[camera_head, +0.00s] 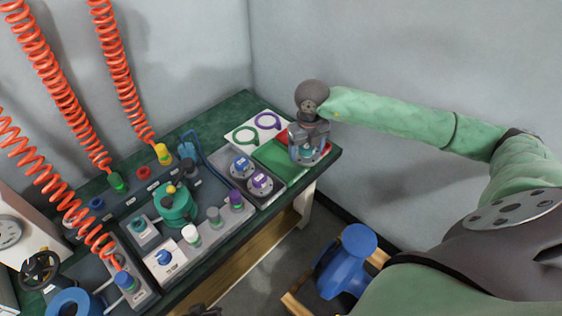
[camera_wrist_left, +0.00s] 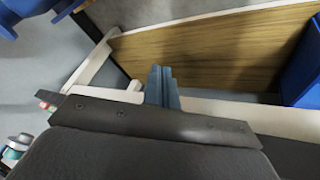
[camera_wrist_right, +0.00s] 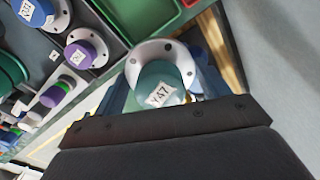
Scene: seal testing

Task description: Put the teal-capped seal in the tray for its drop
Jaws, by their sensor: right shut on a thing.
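The teal-capped seal (camera_wrist_right: 160,84) has a grey-white bolted flange and a small white label on its cap. It sits between the blue fingers of my right gripper (camera_head: 307,155), which is shut on it. In the head view this gripper is at the bench's right end, over the red tray (camera_head: 326,151), and the seal (camera_head: 307,148) shows partly between its fingers. Whether the seal touches the tray is unclear. The green tray (camera_head: 279,158) lies to the left and is empty. My left gripper (camera_wrist_left: 163,86) has its blue fingers together, with nothing seen between them.
A grey tray holds a blue-capped seal (camera_head: 241,165) and a purple-capped seal (camera_head: 260,182). A white card (camera_head: 258,127) with green and purple rings lies behind. A teal fixture (camera_head: 176,207) and several capped parts crowd the bench's left. A blue object (camera_head: 345,262) stands below the bench.

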